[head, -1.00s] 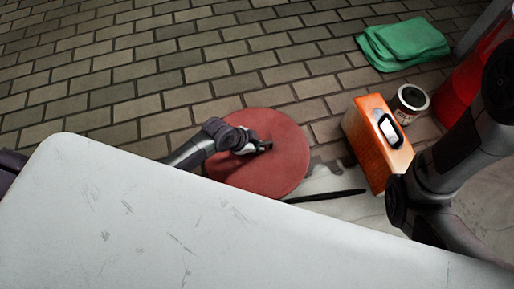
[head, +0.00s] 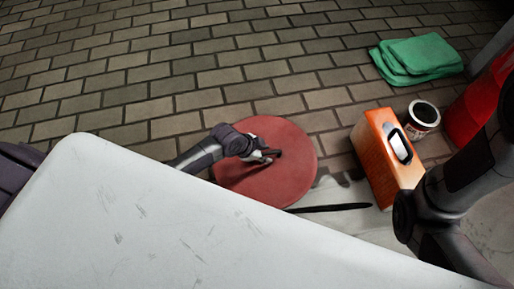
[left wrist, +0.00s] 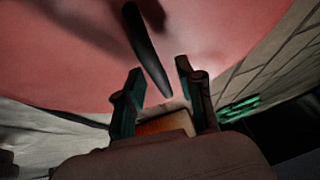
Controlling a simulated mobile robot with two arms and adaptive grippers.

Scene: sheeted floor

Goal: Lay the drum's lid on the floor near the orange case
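The drum's lid (head: 290,180) is a flat red disc at floor level, left of the orange case (head: 385,165); I cannot tell whether all of it touches the floor. My left gripper (head: 272,156) is over the lid's middle. In the left wrist view the fingers (left wrist: 160,95) stand apart with a gap, and the lid's dark bar handle (left wrist: 146,45) reaches between them without visible contact. My right gripper is outside the head view.
A green folded cloth (head: 420,58) and an open can (head: 424,115) are beyond the case. A red drum-like body (head: 480,100) stands at the right edge. A dark thin rod (head: 330,208) lies on the pale sheet. The brick floor at upper left is clear.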

